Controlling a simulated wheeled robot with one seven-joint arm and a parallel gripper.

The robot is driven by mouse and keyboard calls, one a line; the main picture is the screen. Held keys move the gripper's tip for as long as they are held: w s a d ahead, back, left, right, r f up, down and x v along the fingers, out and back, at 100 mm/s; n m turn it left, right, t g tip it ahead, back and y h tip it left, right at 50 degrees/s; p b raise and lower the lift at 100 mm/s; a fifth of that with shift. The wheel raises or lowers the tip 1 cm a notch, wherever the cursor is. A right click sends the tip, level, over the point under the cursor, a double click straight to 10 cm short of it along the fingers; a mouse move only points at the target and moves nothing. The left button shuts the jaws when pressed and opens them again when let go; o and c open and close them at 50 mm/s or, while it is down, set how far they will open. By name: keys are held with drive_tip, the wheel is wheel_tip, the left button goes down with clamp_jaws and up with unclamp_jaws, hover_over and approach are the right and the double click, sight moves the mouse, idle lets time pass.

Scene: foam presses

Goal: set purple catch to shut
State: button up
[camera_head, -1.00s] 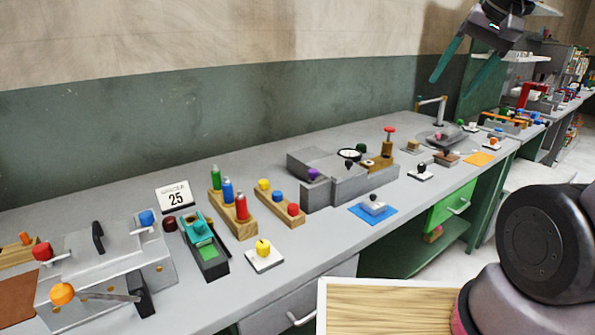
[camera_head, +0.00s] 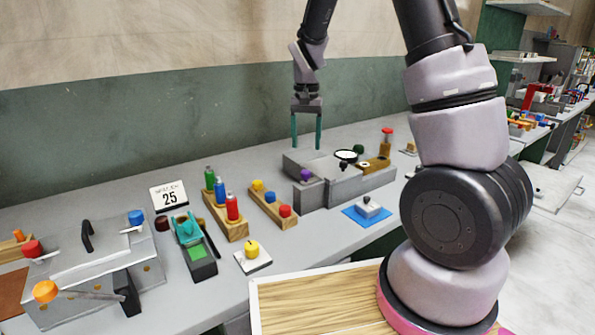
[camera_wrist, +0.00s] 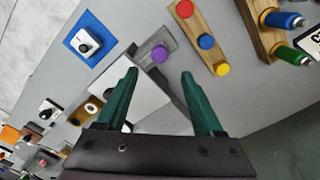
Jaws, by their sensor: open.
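The purple catch (camera_head: 306,174) is a small purple knob on the front left of a low grey press (camera_head: 322,190). In the wrist view the purple catch (camera_wrist: 160,54) shows just ahead of the gap between my fingertips, on a grey strip beside the pale press top. My gripper (camera_head: 307,146) hangs fingers-down behind and above the catch, apart from it. In the wrist view my gripper (camera_wrist: 159,72) is open, with nothing between its two green fingers. I cannot tell how far the catch is turned.
A wooden block with coloured knobs (camera_head: 268,205) stands left of the press, with a rack of coloured bottles (camera_head: 226,218) beyond it. A blue mat (camera_head: 352,217) with a small white-and-grey device lies in front. A round white dial (camera_head: 346,155) rises behind the press top.

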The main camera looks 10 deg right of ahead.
sight(306, 171)
wheel_tip(306, 171, down, 10)
idle(0.4)
clamp_jaws()
idle(1.3)
